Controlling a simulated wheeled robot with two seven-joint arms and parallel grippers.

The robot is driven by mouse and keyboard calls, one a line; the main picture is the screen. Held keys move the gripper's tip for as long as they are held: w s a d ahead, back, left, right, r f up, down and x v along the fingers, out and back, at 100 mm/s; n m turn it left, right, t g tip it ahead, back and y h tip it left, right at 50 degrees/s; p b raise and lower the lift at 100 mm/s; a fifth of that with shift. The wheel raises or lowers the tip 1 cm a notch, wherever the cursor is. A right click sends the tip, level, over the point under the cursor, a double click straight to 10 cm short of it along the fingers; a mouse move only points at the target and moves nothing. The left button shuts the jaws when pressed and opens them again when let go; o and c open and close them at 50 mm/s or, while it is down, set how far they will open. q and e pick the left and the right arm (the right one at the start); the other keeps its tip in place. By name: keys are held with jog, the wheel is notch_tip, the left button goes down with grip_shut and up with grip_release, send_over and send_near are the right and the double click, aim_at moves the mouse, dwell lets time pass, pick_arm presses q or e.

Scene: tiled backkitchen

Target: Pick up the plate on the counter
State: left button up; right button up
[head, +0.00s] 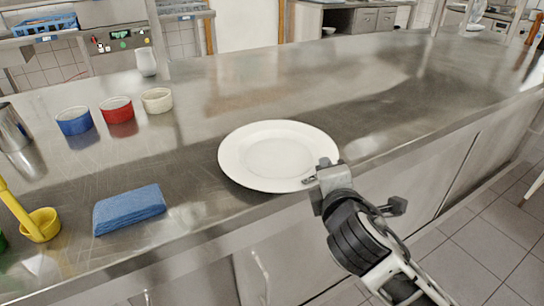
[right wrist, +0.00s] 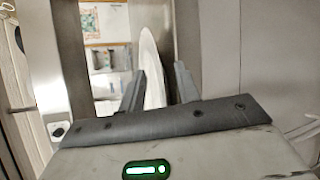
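A white round plate (head: 276,156) lies flat on the steel counter (head: 210,105), near its front edge. My right gripper (head: 318,172) reaches in from the lower right, at the plate's right front rim. In the right wrist view, the plate (right wrist: 153,65) shows edge-on between the two fingers of this gripper (right wrist: 160,85). The fingers stand apart, with a visible gap between the rim and the right-hand finger. The gripper looks open around the rim. My left gripper is in neither view.
The counter right of the plate is clear.

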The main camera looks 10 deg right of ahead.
jog(key=shift+r, duration=0.1)
grip_shut()
jog(key=shift+s, duration=0.1)
dwell(1.1)
